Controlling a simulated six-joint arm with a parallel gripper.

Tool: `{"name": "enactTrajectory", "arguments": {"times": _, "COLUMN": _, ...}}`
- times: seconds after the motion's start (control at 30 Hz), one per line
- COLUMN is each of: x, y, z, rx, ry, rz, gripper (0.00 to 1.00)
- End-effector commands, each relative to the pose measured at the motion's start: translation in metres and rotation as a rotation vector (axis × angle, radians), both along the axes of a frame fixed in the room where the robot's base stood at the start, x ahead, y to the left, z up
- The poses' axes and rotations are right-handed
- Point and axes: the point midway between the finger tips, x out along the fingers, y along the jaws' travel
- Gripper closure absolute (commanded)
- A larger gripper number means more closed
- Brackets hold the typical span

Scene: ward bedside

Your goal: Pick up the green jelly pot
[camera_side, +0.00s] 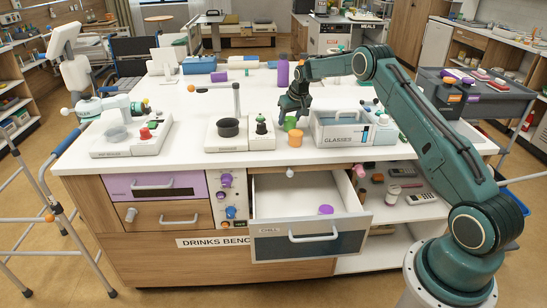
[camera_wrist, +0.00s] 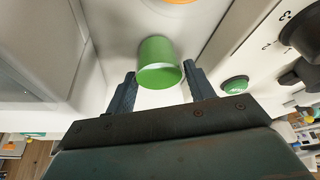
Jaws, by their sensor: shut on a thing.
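The green jelly pot (camera_side: 290,123) is a small plain cylinder near the front of the white bench, between the machine with the black bowl and the glasses box. It also shows in the wrist view (camera_wrist: 159,62), between the two dark fingers. My gripper (camera_side: 287,115) points down and is shut on the green pot, with a finger on either side of it; the wrist view shows the fingertips close beside it (camera_wrist: 159,72). I cannot tell whether the pot touches the bench top.
An orange pot (camera_side: 296,136) stands just in front of the green one. The glasses box (camera_side: 340,130) is close on the right, the machine with the black bowl (camera_side: 229,143) close on the left. Below, an open drawer (camera_side: 290,200) holds a purple pot (camera_side: 326,210).

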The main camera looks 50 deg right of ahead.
Motion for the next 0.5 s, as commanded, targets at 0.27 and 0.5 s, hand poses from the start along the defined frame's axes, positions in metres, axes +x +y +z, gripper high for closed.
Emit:
{"name": "enactTrajectory", "arguments": {"times": 0.27, "x": 0.001, "y": -0.001, "z": 0.024, "rx": -0.002, "ry": -0.005, "rz": 0.0, "gripper": 0.71}}
{"name": "enactTrajectory", "arguments": {"times": 0.5, "x": 0.001, "y": 0.0, "z": 0.067, "rx": -0.003, "ry": -0.005, "rz": 0.001, "gripper": 0.71}}
